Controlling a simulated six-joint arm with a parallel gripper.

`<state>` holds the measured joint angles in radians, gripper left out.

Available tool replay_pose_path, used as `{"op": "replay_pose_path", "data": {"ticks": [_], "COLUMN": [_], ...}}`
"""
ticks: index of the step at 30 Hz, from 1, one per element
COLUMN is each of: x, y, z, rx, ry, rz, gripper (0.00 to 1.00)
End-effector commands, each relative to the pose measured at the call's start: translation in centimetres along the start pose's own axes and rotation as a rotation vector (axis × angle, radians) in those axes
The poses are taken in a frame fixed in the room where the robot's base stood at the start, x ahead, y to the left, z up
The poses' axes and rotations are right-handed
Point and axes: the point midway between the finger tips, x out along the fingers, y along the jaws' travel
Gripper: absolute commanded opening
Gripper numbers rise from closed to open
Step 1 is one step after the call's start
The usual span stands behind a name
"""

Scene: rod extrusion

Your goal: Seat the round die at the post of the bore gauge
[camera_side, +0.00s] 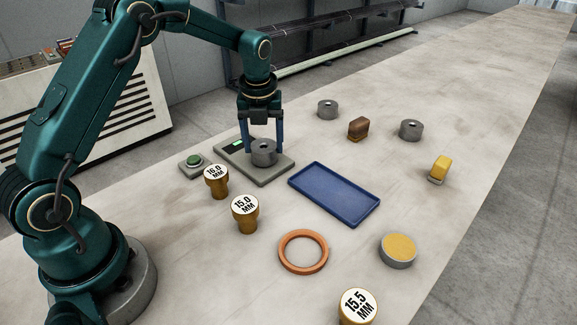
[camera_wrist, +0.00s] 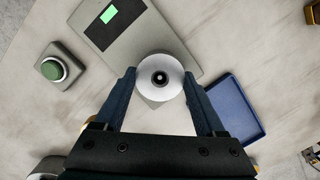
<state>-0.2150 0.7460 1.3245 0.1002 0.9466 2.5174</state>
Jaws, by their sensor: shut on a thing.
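My gripper (camera_side: 265,143) is shut on a grey round die (camera_side: 264,155) with a central hole. In the wrist view the die (camera_wrist: 160,76) sits between the two blue fingers of my gripper (camera_wrist: 160,88), with a dark hole and a small bright spot in its middle. The die is over the grey plate of the bore gauge (camera_side: 277,177), which has a dark panel with a green display; the plate also shows in the wrist view (camera_wrist: 158,36). The post is not clearly visible; the die covers that area. I cannot tell whether the die touches the plate.
A green button box (camera_side: 194,163) stands left of the gauge. Gold plugs marked 16.0 (camera_side: 217,184), 15.0 (camera_side: 245,215) and 15.5 (camera_side: 357,309) stand in front. A blue tray (camera_side: 335,195) lies right. Two more dies (camera_side: 328,110) (camera_side: 410,130), a brown block (camera_side: 358,129) and an orange ring (camera_side: 303,252) are spread about.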

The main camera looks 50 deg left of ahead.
Motion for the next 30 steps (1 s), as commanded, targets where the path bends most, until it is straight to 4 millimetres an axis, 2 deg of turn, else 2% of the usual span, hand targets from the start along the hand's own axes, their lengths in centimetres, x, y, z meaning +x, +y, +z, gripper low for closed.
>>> {"op": "replay_pose_path", "data": {"ticks": [4, 5, 6, 7, 16, 24, 30], "x": [0.3, 0.3, 0.3, 0.3, -0.1, -3.6, -4.8], "y": [0.0, 0.0, 0.0, 0.0, 0.0, -0.1, 0.0], "z": [0.0, 0.0, 0.0, 0.0, 0.0, 0.0, 0.0], "rx": [0.0, 0.0, 0.0, 0.0, 0.0, 0.0, 0.0], "ry": [-0.001, -0.001, -0.001, -0.001, -0.001, -0.004, -0.002], "rz": [-0.001, -0.001, -0.001, -0.001, -0.001, -0.003, -0.001], "gripper": [0.0, 0.76, 0.91, 1.0, 1.0, 1.0, 1.0]}}
